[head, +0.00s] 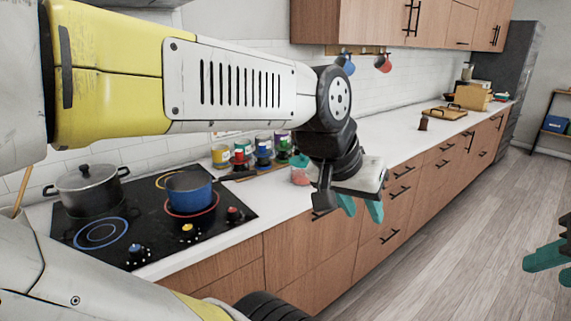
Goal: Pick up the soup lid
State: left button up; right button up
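A dark grey pot (91,194) stands on the back left of the black cooktop. A lid (86,177) with a small knob sits on top of it; I take this as the soup lid. My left gripper (361,208) is over the counter's front edge, well to the right of the pot. Its teal fingers are apart, with nothing between them. My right gripper (546,260) is at the right picture edge, partly cut off, over the floor. Its teal fingers look apart and empty. Neither gripper touches the lid.
A blue pan (189,190) stands on the cooktop (140,229), right of the pot. Several coloured jars (243,151) line the wall behind. Wooden boards (444,113) lie on the far counter. The floor (440,250) on the right is clear. My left arm crosses above the cooktop.

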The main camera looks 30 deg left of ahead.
aim_at(301, 162)
jog(key=u, duration=1.1)
jog(key=i+j, duration=0.15)
jog(key=j, duration=0.15)
jog(key=i+j+z, duration=0.1)
jog(key=j, duration=0.25)
jog(key=i+j, duration=0.15)
jog(key=j, duration=0.2)
jog(key=i+j+z, duration=0.1)
jog(key=j, duration=0.2)
